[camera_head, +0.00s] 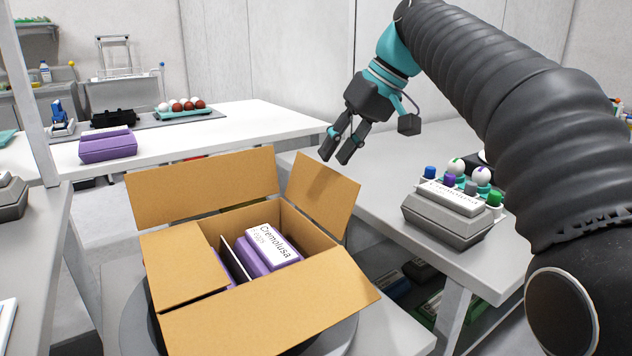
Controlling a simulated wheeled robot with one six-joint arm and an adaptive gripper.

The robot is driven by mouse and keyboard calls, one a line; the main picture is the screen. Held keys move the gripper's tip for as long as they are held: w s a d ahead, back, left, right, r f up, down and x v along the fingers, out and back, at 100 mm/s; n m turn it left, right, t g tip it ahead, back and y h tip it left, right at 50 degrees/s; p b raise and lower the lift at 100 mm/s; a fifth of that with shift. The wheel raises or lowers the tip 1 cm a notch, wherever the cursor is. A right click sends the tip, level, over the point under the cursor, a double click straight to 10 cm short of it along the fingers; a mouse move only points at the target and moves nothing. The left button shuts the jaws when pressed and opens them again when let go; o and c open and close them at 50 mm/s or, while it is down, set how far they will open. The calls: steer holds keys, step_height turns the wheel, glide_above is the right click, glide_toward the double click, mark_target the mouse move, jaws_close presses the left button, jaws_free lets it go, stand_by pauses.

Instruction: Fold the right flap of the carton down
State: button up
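The open cardboard carton (190,245) stands at the lower middle on a round grey surface. Its right flap (322,193) stands up and leans outward at the carton's right side. The far flap (203,185) also stands up. The left flap (182,262) lies inward over the left part of the opening. The near flap (270,303) slopes outward toward me. Purple egg boxes (266,252) with a white "Cremolusa" label are inside; the left flap partly hides them. My gripper (335,155) hangs above and slightly right of the right flap, fingers apart, empty and not visibly touching it.
A grey egg box (447,222) and several small coloured-capped items sit on the right table (395,160). A purple egg box (107,147) and an egg tray (184,112) are on the back table. My arm fills the upper right.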

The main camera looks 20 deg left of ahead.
mark_target(316, 179)
steer(key=b+x, duration=0.1)
steer(key=x, duration=0.6)
steer(key=shift+a+f, duration=0.15)
steer(key=shift+f, duration=0.05)
jaws_close()
steer(key=shift+a, duration=0.1)
